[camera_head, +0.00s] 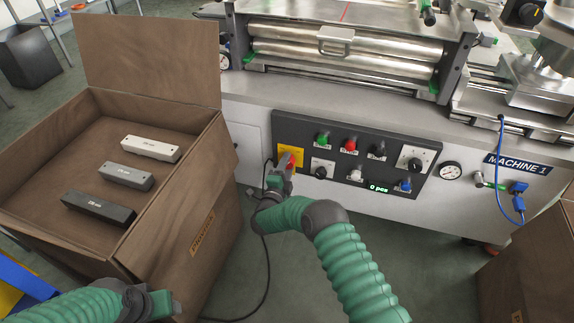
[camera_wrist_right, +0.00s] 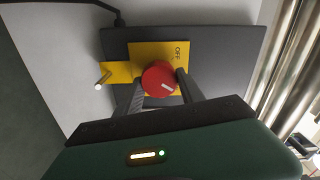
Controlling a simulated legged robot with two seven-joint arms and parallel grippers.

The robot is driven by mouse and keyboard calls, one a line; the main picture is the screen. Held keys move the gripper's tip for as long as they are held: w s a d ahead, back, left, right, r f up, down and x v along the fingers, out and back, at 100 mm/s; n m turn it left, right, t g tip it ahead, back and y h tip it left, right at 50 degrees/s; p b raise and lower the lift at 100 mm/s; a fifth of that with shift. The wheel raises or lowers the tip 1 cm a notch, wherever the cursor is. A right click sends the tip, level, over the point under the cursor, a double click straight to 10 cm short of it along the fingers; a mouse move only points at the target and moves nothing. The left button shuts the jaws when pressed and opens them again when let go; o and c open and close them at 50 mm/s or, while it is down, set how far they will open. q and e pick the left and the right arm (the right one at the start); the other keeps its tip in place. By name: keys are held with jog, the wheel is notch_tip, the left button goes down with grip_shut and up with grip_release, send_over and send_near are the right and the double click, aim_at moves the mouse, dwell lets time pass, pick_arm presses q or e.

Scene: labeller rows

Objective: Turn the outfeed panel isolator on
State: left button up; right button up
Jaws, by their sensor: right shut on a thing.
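The isolator is a red rotary knob (camera_wrist_right: 159,77) on a yellow plate (camera_wrist_right: 146,56) at the left end of the dark control panel (camera_head: 337,127). OFF is printed on the plate in the right wrist view. In the head view the knob (camera_head: 291,161) is partly hidden by my right gripper (camera_head: 284,163). My right gripper (camera_wrist_right: 160,85) is shut on the knob, one finger on each side. A white mark shows on the knob's face. My left gripper (camera_head: 163,303) is low at the left, apart from the panel; its fingers cannot be made out.
A brown box (camera_head: 62,125) with an open lid and several bars stands left of the panel. A black cable (camera_head: 266,262) hangs below the panel. Another brown box (camera_head: 520,275) is at right.

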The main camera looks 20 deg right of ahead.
jog(key=shift+s+f+m, duration=0.15)
jog(key=shift+f+m, duration=0.2)
jog(key=shift+m, duration=0.75)
jog(key=o, duration=1.3)
jog(key=shift+c, duration=0.2)
jog(key=shift+o, duration=0.5)
jog(key=shift+r, duration=0.1)
jog(key=p+v, duration=0.8)
jog(key=v, duration=0.8)
jog(key=shift+s+a, duration=0.25)
jog(key=shift+s, duration=0.05)
